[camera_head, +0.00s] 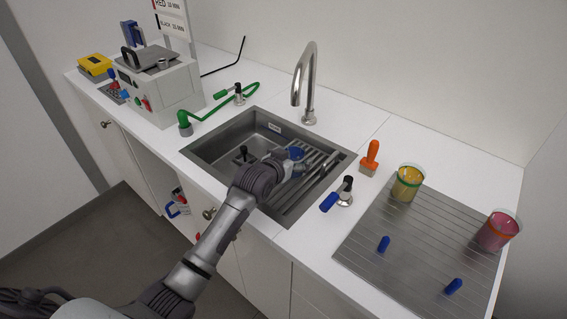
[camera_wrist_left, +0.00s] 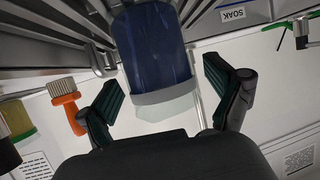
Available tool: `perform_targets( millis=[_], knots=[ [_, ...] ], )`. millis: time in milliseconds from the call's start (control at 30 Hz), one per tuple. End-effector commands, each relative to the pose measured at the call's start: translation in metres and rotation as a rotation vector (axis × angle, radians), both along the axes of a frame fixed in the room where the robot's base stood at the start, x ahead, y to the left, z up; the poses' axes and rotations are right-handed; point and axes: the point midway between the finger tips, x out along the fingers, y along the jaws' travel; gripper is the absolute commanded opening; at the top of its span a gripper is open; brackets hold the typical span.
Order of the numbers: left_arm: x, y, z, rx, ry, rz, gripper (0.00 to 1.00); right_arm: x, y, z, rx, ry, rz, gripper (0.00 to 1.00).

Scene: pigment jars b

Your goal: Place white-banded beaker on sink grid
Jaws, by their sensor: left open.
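The white-banded beaker (camera_wrist_left: 155,50) holds dark blue content and has a pale band near its clear rim. In the wrist view it is between the spread fingers of my left gripper (camera_wrist_left: 167,95), with gaps at both sides. In the head view the beaker (camera_head: 296,153) shows as a small blue patch at the sink grid, partly hidden by my left gripper (camera_head: 293,165). The sink grid (camera_head: 292,198) is a dark ribbed rack in the right part of the sink. The beaker's base is hidden. My right gripper is out of view.
The steel sink (camera_head: 205,150) has a tall faucet (camera_head: 309,80) behind it. An orange brush (camera_head: 370,157) and a blue-handled valve (camera_head: 336,195) stand to its right. A ribbed drainboard (camera_head: 405,245) holds a yellow beaker (camera_head: 407,183) and a red beaker (camera_head: 497,231).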

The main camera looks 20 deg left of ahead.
Motion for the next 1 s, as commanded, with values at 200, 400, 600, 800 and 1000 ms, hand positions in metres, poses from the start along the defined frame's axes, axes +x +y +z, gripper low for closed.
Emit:
perform_targets(
  millis=[200, 400, 600, 800, 1000],
  knots=[
    [-0.039, 0.006, 0.015, 0.002, -0.001, -0.001, 0.92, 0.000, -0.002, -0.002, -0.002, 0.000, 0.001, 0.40],
    [-0.076, 0.011, 0.030, 0.001, 0.000, 0.000, 0.92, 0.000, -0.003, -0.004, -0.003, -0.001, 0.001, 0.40],
    [-0.096, 0.015, 0.040, 0.001, 0.000, 0.001, 0.92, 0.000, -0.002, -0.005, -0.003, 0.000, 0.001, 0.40],
    [-0.101, 0.015, 0.042, 0.001, 0.001, 0.001, 0.92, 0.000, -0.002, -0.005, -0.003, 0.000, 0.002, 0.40],
    [-0.101, 0.015, 0.042, 0.001, 0.001, 0.001, 0.92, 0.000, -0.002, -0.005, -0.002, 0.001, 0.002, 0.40]
  ],
)
